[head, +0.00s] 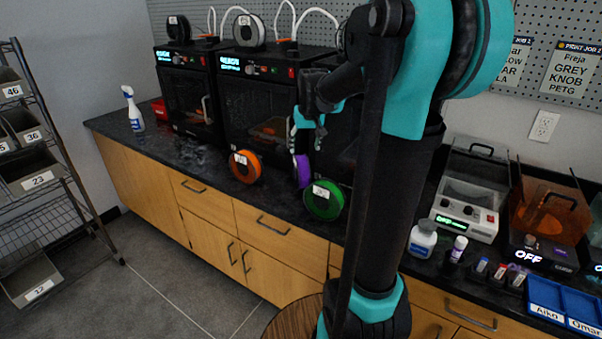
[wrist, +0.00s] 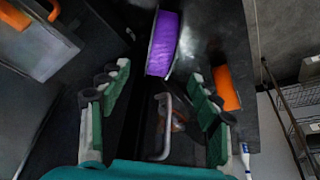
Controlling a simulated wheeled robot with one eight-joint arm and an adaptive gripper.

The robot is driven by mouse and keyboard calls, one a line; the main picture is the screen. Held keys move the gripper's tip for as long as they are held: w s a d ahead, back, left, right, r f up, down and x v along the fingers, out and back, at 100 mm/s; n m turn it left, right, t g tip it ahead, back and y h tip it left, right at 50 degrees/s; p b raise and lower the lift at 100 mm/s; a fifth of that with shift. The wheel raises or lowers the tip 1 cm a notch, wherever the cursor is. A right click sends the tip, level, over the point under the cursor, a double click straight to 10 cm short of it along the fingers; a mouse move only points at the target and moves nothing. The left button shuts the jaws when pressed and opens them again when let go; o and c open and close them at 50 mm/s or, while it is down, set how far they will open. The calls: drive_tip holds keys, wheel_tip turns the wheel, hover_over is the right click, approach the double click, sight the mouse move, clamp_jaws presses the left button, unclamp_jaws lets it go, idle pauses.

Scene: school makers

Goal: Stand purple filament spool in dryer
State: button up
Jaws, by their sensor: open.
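The purple filament spool (head: 302,170) stands on edge on the black counter, between the orange and green spools. In the wrist view the purple spool (wrist: 162,44) lies beyond my fingertips, roughly between their lines. My gripper (head: 308,128) is above the counter near the spool, apart from it, with the arm partly hiding the view. In the wrist view my gripper (wrist: 160,85) is open and empty, with green-padded fingers. A white box with knobs, a lit display and a raised clear lid (head: 467,205) stands at the right; it looks like the dryer.
The orange spool (head: 245,167) and green spool (head: 324,200) stand close to the purple one. Black printers (head: 190,95) line the wall behind. A white bottle (head: 422,238) stands before the white box. An orange-lidded machine (head: 548,215) is farther right. The counter's left end is mostly clear.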

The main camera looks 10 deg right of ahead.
sight(301, 168)
drive_tip(key=x, duration=1.4)
drive_tip(key=shift+a+r, duration=0.1)
drive_tip(key=shift+a, duration=0.05)
clamp_jaws()
